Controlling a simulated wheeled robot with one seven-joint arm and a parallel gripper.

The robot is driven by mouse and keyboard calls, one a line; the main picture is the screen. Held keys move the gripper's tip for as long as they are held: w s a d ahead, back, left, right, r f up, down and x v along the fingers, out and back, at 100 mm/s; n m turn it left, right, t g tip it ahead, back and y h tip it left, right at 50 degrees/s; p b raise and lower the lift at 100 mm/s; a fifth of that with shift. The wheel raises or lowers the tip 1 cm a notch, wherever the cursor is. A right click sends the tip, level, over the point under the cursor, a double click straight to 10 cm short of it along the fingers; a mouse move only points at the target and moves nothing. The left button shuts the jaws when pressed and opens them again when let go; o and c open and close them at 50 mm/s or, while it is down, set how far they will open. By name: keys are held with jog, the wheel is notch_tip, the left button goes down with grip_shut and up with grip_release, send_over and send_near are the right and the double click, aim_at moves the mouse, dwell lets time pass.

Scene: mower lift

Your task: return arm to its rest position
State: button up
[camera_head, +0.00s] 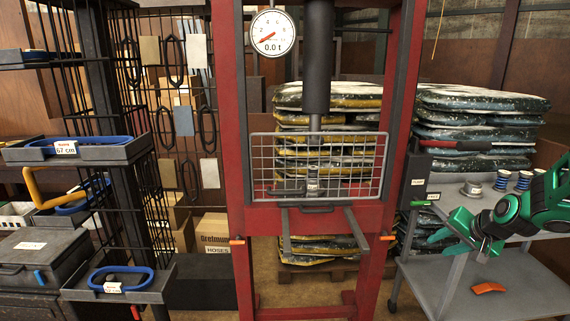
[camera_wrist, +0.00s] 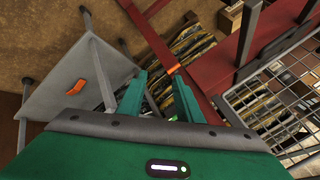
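My gripper (camera_head: 462,236) is at the right of the head view, green, in front of the grey cart's upper shelf. In the wrist view my gripper (camera_wrist: 160,98) shows two green fingers spread apart with nothing between them. My green arm (camera_head: 545,205) reaches in from the right edge over the cart. Beyond the fingers, the wrist view shows the floor, the cart (camera_wrist: 75,60) and the red press frame (camera_wrist: 180,65).
The red press (camera_head: 240,190) with a dial gauge (camera_head: 273,33) and wire guard (camera_head: 318,166) stands in the middle. The grey cart (camera_head: 525,275) holds several small cylinders on top and an orange piece (camera_head: 488,288) below. Stacked bags (camera_head: 480,110) stand behind. A rack with trays (camera_head: 100,150) is left.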

jog(key=s+a+r+g, duration=0.1)
jog(key=s+g, duration=0.1)
jog(key=s, duration=0.9)
jog(key=s+a+r+n+g, duration=0.1)
jog(key=s+r+g, duration=0.1)
jog(key=s, duration=1)
jog(key=s+a+r+n+g+h, duration=0.1)
jog(key=s+g, duration=0.3)
jog(key=s, duration=0.8)
jog(key=shift+a+r, duration=0.3)
jog(key=shift+r, duration=0.1)
jog(key=shift+w, duration=0.1)
jog(key=shift+w+f, duration=0.25)
jog(key=shift+w, duration=0.35)
